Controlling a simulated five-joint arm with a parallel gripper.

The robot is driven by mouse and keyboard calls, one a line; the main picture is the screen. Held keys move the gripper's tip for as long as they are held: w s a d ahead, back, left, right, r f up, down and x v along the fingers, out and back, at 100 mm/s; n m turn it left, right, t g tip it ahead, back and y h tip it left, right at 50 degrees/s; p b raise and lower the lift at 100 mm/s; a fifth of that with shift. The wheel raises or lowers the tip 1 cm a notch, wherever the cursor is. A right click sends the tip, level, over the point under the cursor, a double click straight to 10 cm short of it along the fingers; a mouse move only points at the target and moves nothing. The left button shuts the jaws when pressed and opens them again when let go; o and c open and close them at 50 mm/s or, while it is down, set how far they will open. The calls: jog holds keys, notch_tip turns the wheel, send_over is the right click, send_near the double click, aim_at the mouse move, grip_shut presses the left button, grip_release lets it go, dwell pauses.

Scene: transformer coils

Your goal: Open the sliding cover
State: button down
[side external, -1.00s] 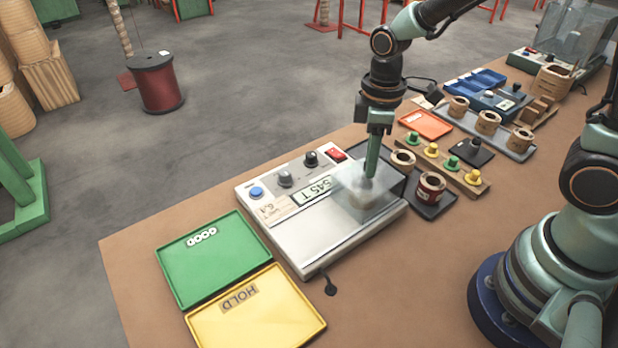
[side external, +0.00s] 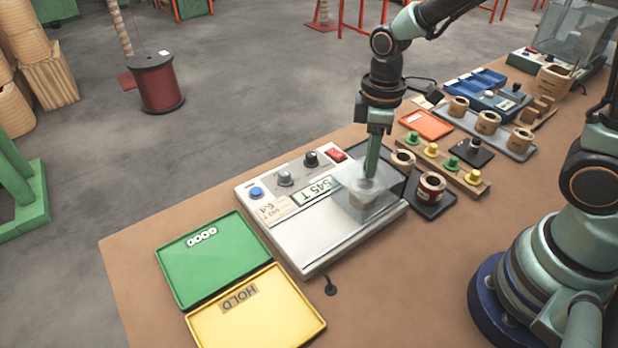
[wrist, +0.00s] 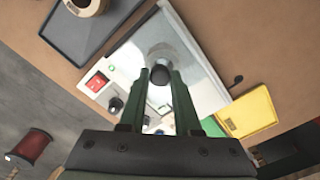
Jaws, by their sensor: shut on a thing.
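The tester (side external: 300,235) is a pale box with a display, knobs and a bare metal top. Its clear sliding cover (side external: 384,207) sits over the right end of that top, and a pale round shape shows blurred through it. My gripper (side external: 369,180) points down onto the top of the cover. In the wrist view my gripper (wrist: 160,78) is shut on the cover's dark round knob (wrist: 160,76), which sits between the fingertips. The fingers partly hide the display and controls in the wrist view.
A green GOOD tray (side external: 212,262) and a yellow HOLD tray (side external: 260,318) lie left of the tester. A rack of coloured plugs (side external: 445,163) stands behind that tray.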

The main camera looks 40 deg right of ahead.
jog(key=a, duration=1.2)
jog(key=shift+a, duration=0.35)
jog(key=c, duration=0.6)
grip_release()
notch_tip(320, 180, up, 12)
jog(key=shift+r, duration=0.1)
